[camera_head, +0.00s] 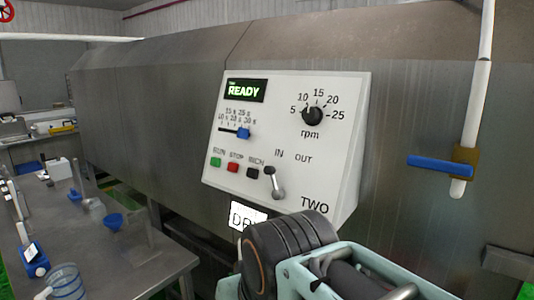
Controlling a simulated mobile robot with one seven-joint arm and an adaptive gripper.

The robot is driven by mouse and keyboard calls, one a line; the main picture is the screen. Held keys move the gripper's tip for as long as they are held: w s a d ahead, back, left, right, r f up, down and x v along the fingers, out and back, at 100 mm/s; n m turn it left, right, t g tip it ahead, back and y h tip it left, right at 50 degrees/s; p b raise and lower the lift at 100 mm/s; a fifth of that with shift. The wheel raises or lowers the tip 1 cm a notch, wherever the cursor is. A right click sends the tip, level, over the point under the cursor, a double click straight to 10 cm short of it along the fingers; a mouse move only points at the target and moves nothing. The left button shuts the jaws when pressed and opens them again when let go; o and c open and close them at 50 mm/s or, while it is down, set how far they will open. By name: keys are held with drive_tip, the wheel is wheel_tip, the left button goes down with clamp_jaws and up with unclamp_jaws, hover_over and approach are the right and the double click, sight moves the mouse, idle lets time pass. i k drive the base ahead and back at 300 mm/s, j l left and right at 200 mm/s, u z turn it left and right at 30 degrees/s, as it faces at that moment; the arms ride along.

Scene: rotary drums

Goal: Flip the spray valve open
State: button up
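The spray valve appears to be the brass-coloured valve body (464,168) on a vertical white pipe (477,105) at the right. Its blue lever (440,164) lies nearly horizontal, across the pipe, and points left. Nothing touches the lever. Part of my arm, a dark ribbed joint and pale teal links, shows at the bottom middle, below and left of the valve.
A white control panel (345,150) with a dial, slider, buttons and lever juts from the metal drum housing (150,110). Its screen reads READY. A metal bench (150,262) with blue funnels and labware stands at left. Space before the valve looks clear.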

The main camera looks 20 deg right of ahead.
sight(463, 168)
drive_tip(key=z, duration=1.85)
